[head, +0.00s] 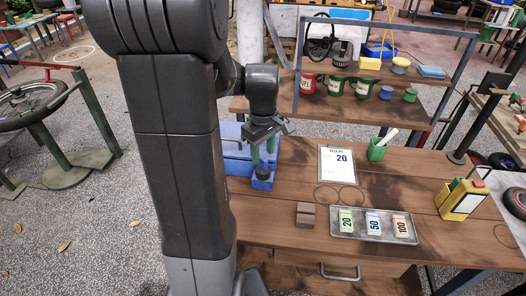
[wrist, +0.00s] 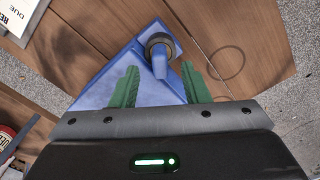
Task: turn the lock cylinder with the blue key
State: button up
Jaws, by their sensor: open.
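The lock cylinder (wrist: 157,41) is a dark round ring on a blue block (wrist: 115,72) on the wooden bench. The blue key (wrist: 160,64) stands out from the cylinder toward the wrist camera. My gripper (wrist: 160,78) is open, with one green finger on each side of the key and a visible gap to both. In the head view my gripper (head: 263,152) points down above the dark cylinder (head: 263,173) on its blue block (head: 262,184). The key cannot be made out there.
A brown block (head: 305,214), a metal tray (head: 374,236) of numbered cards, a clipboard (head: 338,165) and a green cup (head: 377,150) are on the bench to the right. A shelf (head: 350,93) of cans stands behind. Bare wood lies right of the blue block.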

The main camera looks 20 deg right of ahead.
jog(key=shift+f, duration=0.35)
grip_shut()
jog(key=shift+m, duration=2)
jog(key=m, duration=0.3)
jog(key=shift+p, duration=0.4)
jog(key=shift+m, duration=0.5)
